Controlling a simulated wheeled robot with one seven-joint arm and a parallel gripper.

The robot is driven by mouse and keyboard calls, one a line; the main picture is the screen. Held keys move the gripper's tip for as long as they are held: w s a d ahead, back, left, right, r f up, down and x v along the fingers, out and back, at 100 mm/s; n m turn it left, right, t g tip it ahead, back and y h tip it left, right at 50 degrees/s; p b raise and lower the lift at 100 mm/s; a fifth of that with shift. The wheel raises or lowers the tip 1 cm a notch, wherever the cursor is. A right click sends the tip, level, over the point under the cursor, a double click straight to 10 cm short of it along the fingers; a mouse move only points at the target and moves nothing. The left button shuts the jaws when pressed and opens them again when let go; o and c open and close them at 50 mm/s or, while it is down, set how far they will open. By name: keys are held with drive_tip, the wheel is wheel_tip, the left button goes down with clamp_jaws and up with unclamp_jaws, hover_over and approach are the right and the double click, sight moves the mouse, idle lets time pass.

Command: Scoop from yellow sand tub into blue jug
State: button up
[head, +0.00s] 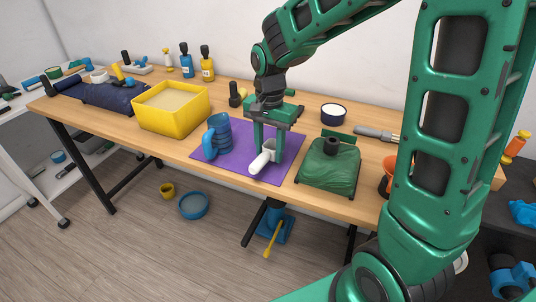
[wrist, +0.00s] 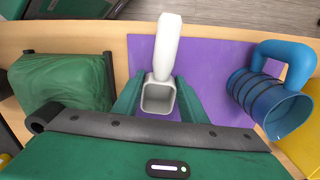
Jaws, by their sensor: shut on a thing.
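A yellow tub (head: 146,117) holding pale sand (head: 171,99) stands on the left part of the bench. A blue ribbed jug (head: 221,131) with a handle stands upright on a purple mat (head: 205,159). It also shows at the right of the wrist view (wrist: 270,102). My gripper (head: 268,148) is above the mat, just right of the jug, shut on a white scoop (head: 260,162). In the wrist view the scoop (wrist: 166,49) sits between the fingers, its square hollow end toward me and its handle pointing away. That hollow looks empty.
A green bag-like object (head: 330,166) lies right of the mat. A dark round bowl (head: 333,114) and a black item (head: 236,95) stand behind. Blue and yellow bottles (head: 207,65) stand at the back. A navy cloth bundle (head: 110,96) lies left of the tub.

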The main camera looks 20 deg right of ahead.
drive_tip(key=shift+f, duration=1.05)
drive_tip(key=o, duration=1.2)
drive_tip(key=shift+c, duration=0.2)
